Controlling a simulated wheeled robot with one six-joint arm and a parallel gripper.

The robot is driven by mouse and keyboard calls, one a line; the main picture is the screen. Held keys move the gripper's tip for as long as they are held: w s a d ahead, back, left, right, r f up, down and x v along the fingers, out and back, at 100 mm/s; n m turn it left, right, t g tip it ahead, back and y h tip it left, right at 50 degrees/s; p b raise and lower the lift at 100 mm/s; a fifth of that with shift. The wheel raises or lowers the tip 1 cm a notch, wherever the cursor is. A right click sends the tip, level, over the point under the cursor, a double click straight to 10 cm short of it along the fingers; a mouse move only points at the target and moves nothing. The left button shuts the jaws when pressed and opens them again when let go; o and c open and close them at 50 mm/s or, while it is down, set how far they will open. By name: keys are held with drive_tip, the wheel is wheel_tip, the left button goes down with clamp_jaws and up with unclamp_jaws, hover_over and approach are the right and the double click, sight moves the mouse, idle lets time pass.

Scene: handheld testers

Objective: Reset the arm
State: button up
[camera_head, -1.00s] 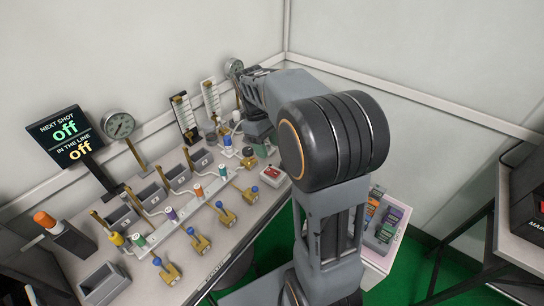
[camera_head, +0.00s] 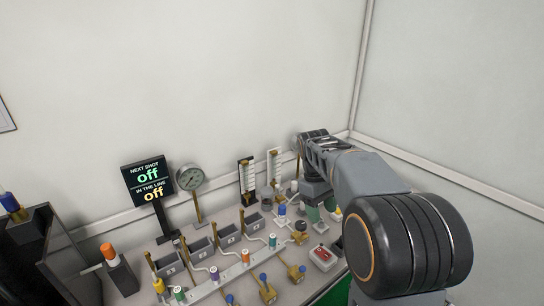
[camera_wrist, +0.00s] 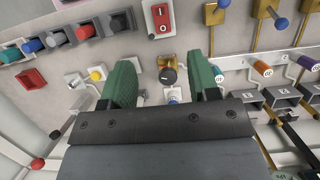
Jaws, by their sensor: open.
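My arm reaches from the lower right over the back right of the bench in the head view. My gripper (camera_head: 322,206) hangs near the bench's back right corner, its green fingers pointing down. In the wrist view my gripper (camera_wrist: 165,88) shows two green fingers spread apart with nothing held between them. A black knob on a brass base (camera_wrist: 168,76) shows in the gap between the fingers, and a small blue-topped part (camera_wrist: 174,96) is just below it. I cannot tell how far above them the fingertips are.
A red switch box (camera_head: 322,256) is close to my gripper. Gauges (camera_head: 190,180), a sign reading off twice (camera_head: 148,184), grey bins (camera_head: 230,236) and blue-tipped brass valves (camera_head: 296,271) stand on the bench. Walls close off the back and right. The air above the bench is clear.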

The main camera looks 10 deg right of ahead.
drive_tip(key=s+a+r+m+t+p, duration=0.2)
drive_tip(key=s+a+r+t+p, duration=0.1)
drive_tip(key=s+p, duration=0.3)
drive_tip(key=s+a+r+m+t+y+p, duration=0.1)
drive_tip(key=s+a+r+m+t+p, duration=0.1)
drive_tip(key=s+a+r+t+p, duration=0.1)
drive_tip(key=s+a+r+p, duration=0.1)
drive_tip(key=s+r+p, duration=0.1)
drive_tip(key=s+p, duration=0.1)
drive_tip(key=shift+s+m+t+p, duration=0.3)
drive_tip(key=shift+s+m+p, duration=0.1)
drive_tip(key=shift+s, duration=0.25)
drive_tip(key=shift+a+r, duration=0.1)
